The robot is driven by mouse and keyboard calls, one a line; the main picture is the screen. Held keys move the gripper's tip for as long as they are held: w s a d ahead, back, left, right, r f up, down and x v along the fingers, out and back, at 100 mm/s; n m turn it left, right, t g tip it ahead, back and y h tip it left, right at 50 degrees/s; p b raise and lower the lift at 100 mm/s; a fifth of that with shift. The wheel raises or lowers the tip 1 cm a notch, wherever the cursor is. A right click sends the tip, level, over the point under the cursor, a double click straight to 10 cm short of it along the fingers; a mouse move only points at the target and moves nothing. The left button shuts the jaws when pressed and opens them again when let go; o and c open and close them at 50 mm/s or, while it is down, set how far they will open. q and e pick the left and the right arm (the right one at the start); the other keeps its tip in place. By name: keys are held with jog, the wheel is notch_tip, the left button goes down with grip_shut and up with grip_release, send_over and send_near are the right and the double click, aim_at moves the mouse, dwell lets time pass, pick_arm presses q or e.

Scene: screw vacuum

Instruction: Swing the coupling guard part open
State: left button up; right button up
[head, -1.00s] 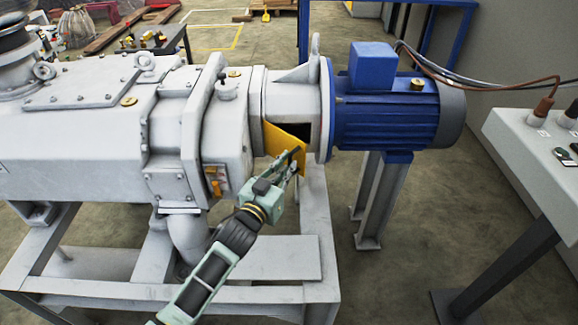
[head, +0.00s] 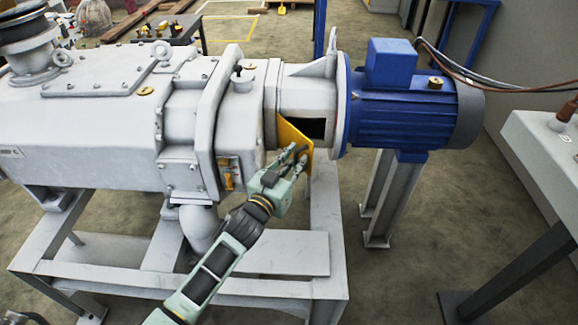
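The coupling guard part is a yellow plate (head: 293,137) on the side of the grey coupling housing (head: 297,88), between the pump body and the blue motor (head: 410,112). It stands swung out at an angle, and a dark opening (head: 312,128) shows behind it. My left gripper (head: 300,160) is at the plate's lower right part, with its fingers apart and in front of the yellow face. Whether the fingers touch the plate is hard to tell. My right gripper is not in view.
The large grey pump (head: 90,130) stands on a grey steel frame (head: 190,286). A control console (head: 545,140) with a dark leg is at the right. Cables run from the motor across the back.

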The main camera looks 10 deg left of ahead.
pick_arm(q)
jog(key=v, duration=1.2)
jog(key=shift+a+f, duration=0.1)
